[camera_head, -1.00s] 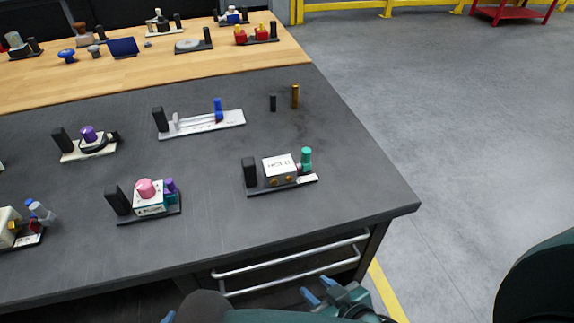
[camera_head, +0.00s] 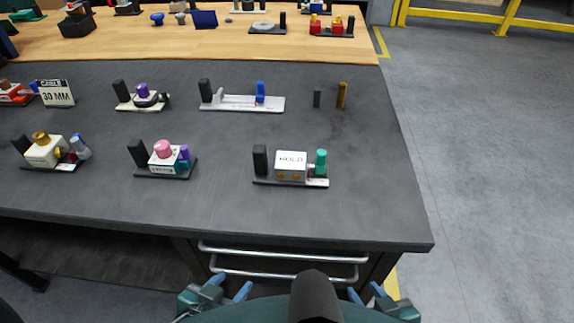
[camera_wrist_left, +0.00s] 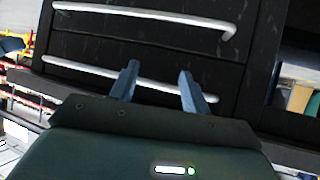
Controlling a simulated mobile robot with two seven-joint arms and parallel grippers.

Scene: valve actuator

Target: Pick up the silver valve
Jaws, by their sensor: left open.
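No part is clearly marked as the silver valve. The likeliest is a pale silver-grey block (camera_head: 291,166) with brass ports, a "HOLD" label and a teal knob (camera_head: 321,158), on a dark base near the table's front right. My left gripper (camera_head: 229,286) is open and empty, below the table's front edge. In the left wrist view its fingers (camera_wrist_left: 158,84) are apart before the drawer handles. My right gripper (camera_head: 367,293) is also low at the front, fingers apart and empty.
The dark tabletop (camera_head: 370,205) is clear at the right. A pink-knobbed unit (camera_head: 164,157), a white slide unit (camera_head: 242,103) and other units stand to the left and back. Drawer handles (camera_head: 285,254) project from the front. A wooden bench (camera_head: 200,44) lies behind.

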